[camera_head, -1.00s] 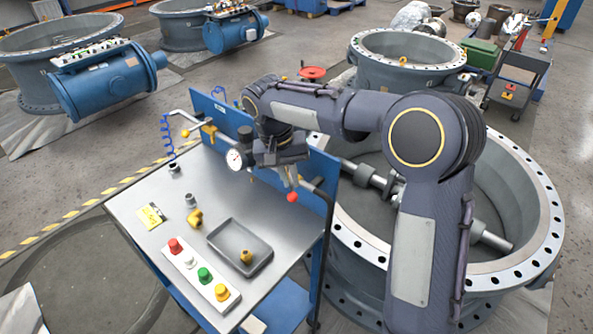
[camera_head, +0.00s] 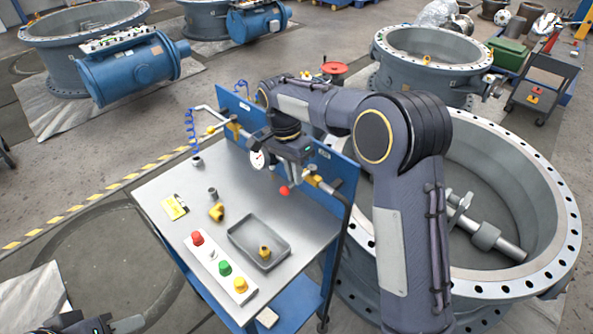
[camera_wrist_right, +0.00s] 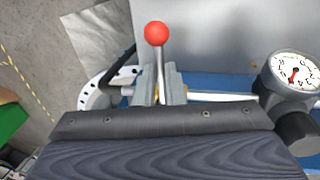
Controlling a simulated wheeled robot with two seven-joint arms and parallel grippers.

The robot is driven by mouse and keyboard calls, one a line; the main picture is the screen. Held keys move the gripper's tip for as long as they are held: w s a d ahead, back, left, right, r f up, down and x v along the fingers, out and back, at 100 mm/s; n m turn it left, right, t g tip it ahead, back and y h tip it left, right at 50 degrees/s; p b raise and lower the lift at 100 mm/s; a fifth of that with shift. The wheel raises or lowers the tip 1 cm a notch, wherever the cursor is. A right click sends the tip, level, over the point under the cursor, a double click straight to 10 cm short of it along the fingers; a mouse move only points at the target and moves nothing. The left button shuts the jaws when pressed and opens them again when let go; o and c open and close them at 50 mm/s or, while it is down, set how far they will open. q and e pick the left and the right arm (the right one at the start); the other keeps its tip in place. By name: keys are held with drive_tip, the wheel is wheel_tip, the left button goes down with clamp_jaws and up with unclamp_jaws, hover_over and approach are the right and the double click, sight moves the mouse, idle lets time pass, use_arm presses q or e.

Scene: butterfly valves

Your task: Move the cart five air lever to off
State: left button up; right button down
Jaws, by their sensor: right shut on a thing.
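The blue-backed cart (camera_head: 158,198) stands in the middle of the head view. Its air lever, with a red ball knob (camera_head: 284,190), hangs at the pipe along the back panel, to the right of the pressure gauge (camera_head: 258,160). My right gripper (camera_head: 287,178) is shut on the lever. In the right wrist view, the fingers (camera_wrist_right: 160,88) sit around the metal lever shaft, and the red knob (camera_wrist_right: 156,33) sticks out beyond them. My left gripper (camera_head: 98,326) shows only partly at the bottom left edge, away from the cart; its fingers are unclear.
The cart top holds a grey tray (camera_head: 240,237), a button box (camera_head: 212,256), a yellow fitting (camera_head: 217,212) and a yellow tag (camera_head: 174,207). A large valve body (camera_head: 560,235) stands close on the right. Open floor (camera_head: 60,190) lies left.

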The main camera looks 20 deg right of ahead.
drive_tip(key=shift+w+r, duration=0.1)
drive_tip(key=shift+w, duration=0.05)
idle(0.3)
drive_tip(key=c, duration=1.5)
unclamp_jaws()
wheel_tip(320, 180, up, 8)
drive_tip(key=w, duration=0.1)
drive_tip(key=shift+w+a+f, duration=0.15)
drive_tip(key=shift+a+f, duration=0.05)
drive_tip(key=shift+a, duration=0.2)
